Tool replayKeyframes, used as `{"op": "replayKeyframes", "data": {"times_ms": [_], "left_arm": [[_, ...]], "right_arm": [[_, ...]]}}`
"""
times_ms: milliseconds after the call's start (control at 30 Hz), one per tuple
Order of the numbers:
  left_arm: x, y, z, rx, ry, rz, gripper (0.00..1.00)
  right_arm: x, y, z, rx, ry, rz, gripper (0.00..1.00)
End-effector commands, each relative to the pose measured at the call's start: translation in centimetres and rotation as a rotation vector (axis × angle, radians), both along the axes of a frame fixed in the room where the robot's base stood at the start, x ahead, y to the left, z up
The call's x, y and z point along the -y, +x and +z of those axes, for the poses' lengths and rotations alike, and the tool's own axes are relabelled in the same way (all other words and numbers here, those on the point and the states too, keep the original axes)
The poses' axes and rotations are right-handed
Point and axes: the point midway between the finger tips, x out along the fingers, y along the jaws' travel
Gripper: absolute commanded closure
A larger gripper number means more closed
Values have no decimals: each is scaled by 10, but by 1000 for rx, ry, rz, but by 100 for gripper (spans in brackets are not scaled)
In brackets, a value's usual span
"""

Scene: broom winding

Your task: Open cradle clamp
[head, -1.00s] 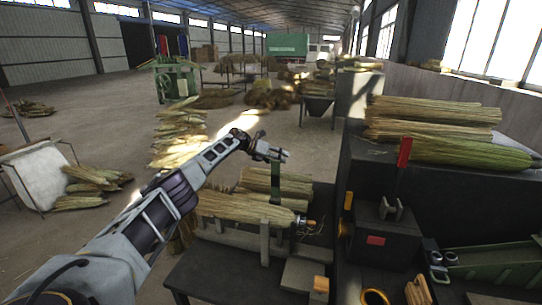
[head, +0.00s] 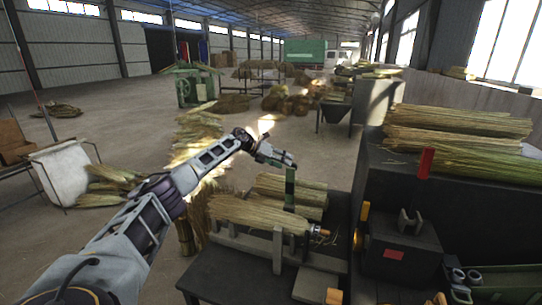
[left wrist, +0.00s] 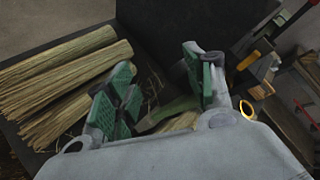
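The cradle (head: 277,250) is a grey stand on a dark bench, right of the picture's middle. A straw bundle (head: 250,212) lies in it, with a small orange-tipped end (head: 318,231) at its right. A narrow dark green upright, apparently the clamp (head: 290,198), stands against the bundle's right part. My left gripper (head: 283,163) is at the top of this upright. In the left wrist view its green-padded fingers (left wrist: 163,92) are apart, with a green bar (left wrist: 168,112) showing in the gap. I cannot tell whether they touch it. My right gripper is out of view.
A second straw bundle (head: 292,188) lies just behind the cradle. More straw (head: 455,140) is stacked on a dark ledge. Open floor (head: 110,240) is at the left.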

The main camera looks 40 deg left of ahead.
Motion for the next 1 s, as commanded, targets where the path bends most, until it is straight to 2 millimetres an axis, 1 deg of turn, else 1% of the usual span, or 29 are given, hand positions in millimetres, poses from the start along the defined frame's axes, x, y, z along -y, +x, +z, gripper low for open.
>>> {"op": "replayKeyframes", "data": {"times_ms": [400,600,800,1000], "left_arm": [[-20,-27,25,6,-3,-3,47],[-28,-38,34,7,-4,-4,47],[-31,-42,37,7,-3,-5,47],[-31,-42,38,8,-4,-4,47]], "right_arm": [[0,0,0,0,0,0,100],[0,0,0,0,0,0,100],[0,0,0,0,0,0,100],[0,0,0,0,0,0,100]]}}
